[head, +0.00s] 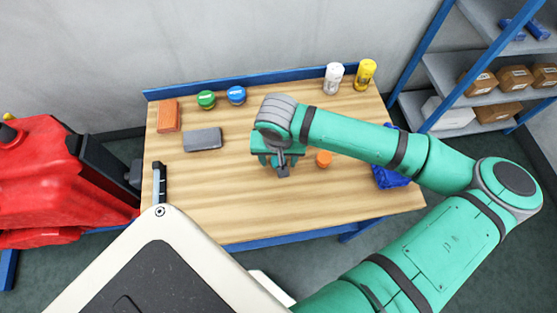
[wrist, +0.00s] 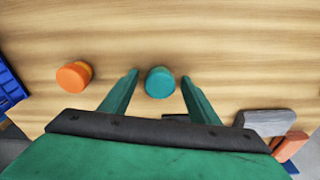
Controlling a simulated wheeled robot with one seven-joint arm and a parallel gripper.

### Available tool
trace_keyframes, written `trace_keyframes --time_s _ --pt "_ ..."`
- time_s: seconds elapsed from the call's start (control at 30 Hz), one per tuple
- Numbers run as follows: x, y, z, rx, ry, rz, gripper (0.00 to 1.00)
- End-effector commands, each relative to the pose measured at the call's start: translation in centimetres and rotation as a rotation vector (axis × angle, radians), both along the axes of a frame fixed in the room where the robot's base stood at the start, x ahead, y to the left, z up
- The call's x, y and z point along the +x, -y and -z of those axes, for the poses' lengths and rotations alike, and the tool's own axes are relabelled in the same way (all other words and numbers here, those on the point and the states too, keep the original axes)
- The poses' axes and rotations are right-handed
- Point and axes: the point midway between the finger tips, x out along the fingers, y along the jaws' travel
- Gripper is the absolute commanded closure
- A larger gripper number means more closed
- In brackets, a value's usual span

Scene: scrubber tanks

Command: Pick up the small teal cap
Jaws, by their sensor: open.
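The small teal cap (wrist: 160,82) is round and lies on the wooden table top (wrist: 160,30). In the wrist view it sits between the tips of the two fingers of my gripper (wrist: 159,84), with a gap on each side, so neither finger touches it there. My gripper is open and empty. In the head view my gripper (head: 277,162) hangs over the middle of the table, and the teal cap is hidden beneath it.
An orange cap (head: 323,159) lies just right of my gripper. A blue bin (head: 391,177) is at the table's right edge. A grey block (head: 203,139), an orange block (head: 168,116), two round tins (head: 206,99) and two bottles (head: 334,78) stand farther back.

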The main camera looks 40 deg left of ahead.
Motion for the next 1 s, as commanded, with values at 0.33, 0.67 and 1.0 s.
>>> trace_keyframes --time_s 0.33,0.67,1.0 --pt "0.0 0.1 0.0 0.000 0.000 0.001 0.88" --pt "0.1 0.1 -0.2 0.000 0.000 0.003 0.88" --pt "-0.2 -0.3 -3.6 0.003 0.001 -0.001 0.88"
